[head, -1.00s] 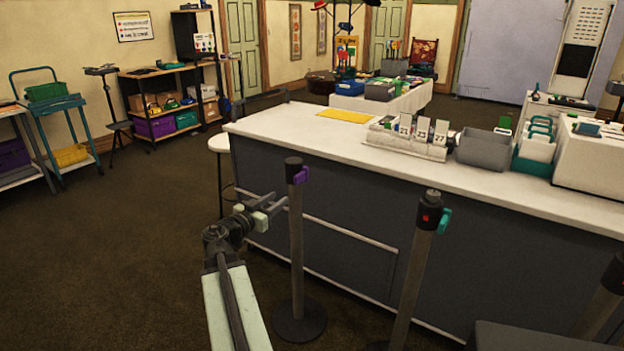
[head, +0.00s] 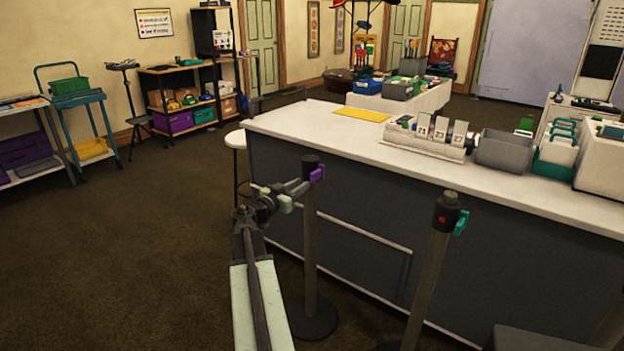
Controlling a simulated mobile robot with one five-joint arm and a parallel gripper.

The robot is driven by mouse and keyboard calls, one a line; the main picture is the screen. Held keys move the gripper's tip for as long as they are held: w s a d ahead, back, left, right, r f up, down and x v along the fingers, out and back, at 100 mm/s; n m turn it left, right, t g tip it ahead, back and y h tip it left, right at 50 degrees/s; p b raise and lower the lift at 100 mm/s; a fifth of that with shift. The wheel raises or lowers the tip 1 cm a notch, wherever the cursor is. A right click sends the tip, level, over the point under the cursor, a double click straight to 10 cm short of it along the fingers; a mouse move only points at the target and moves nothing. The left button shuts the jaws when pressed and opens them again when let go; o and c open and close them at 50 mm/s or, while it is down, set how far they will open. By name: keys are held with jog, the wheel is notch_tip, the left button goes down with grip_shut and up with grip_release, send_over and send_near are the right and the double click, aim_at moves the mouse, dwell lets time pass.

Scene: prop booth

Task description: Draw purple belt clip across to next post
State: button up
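The purple belt clip (head: 317,174) sits on the right side of the black head of the nearer-left post (head: 310,245), which stands upright on a round base. A second post (head: 428,280) to its right has a black head with a red mark and a teal clip (head: 461,222). My gripper (head: 293,194) is just left of the first post's head, close to the purple clip's height in the picture. It is not seen around the clip. Its small, dark fingers overlap the post, so I cannot tell whether they are apart or touching it. No belt shows between the posts.
A long counter (head: 300,122) with a white top and dark front stands behind the posts. A dark box-like top (head: 545,340) is at bottom right. Open carpet (head: 120,260) lies to the left.

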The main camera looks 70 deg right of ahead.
aim_at(311, 178)
jog(key=x, duration=0.6)
jog(key=shift+s+d, duration=0.1)
jog(key=shift+d, duration=0.3)
grip_shut()
jog(key=shift+a, duration=0.1)
dwell(0.8)
